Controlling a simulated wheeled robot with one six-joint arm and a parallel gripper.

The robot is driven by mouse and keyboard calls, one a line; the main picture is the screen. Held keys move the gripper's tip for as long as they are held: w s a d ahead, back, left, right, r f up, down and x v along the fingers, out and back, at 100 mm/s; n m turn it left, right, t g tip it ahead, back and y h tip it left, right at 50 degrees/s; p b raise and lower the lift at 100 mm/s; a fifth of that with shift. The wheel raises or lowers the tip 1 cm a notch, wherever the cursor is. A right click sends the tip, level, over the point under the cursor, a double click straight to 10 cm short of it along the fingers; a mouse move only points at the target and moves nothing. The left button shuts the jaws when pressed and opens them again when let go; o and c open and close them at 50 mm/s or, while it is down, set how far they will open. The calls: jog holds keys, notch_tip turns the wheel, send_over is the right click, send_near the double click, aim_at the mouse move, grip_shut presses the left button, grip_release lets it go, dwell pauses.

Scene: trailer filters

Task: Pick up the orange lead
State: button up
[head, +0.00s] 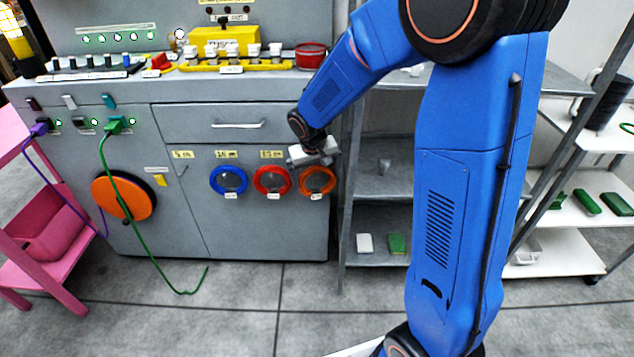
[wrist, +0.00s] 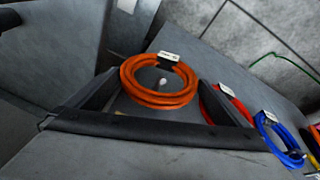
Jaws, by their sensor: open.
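The orange lead (head: 318,180) is a coil hanging on a peg on the grey cabinet front, at the right end of a row of coiled leads. In the wrist view the orange lead (wrist: 160,101) shows whole, with a white tag at its top and a pale peg tip inside its ring. My gripper (head: 314,154) is just above and in front of the coil in the head view. In the wrist view my gripper (wrist: 158,84) has its fingers spread to either side of the coil. It is open and empty; whether it touches the coil I cannot tell.
A red coil (head: 272,181) and a blue coil (head: 228,180) hang to the left. A drawer (head: 215,125) sits above them. A metal shelf rack (head: 385,183) stands close on the right. A green cable (head: 150,255) trails onto the floor.

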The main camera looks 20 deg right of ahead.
aim_at(316, 170)
jog(key=shift+c, duration=0.3)
jog(key=c, duration=0.8)
jog(key=shift+c, duration=0.2)
jog(key=shift+r, duration=0.1)
jog(key=shift+r, duration=0.5)
jog(key=v, duration=0.2)
jog(key=shift+s+r, duration=0.1)
jog(key=shift+r, duration=0.2)
jog(key=s+a, duration=0.1)
jog(key=s, duration=0.4)
jog(key=s+a, duration=0.2)
jog(key=s, duration=0.4)
jog(key=s+a, duration=0.2)
jog(key=s, duration=0.3)
jog(key=shift+s+a, duration=0.15)
jog(key=shift+s, duration=0.1)
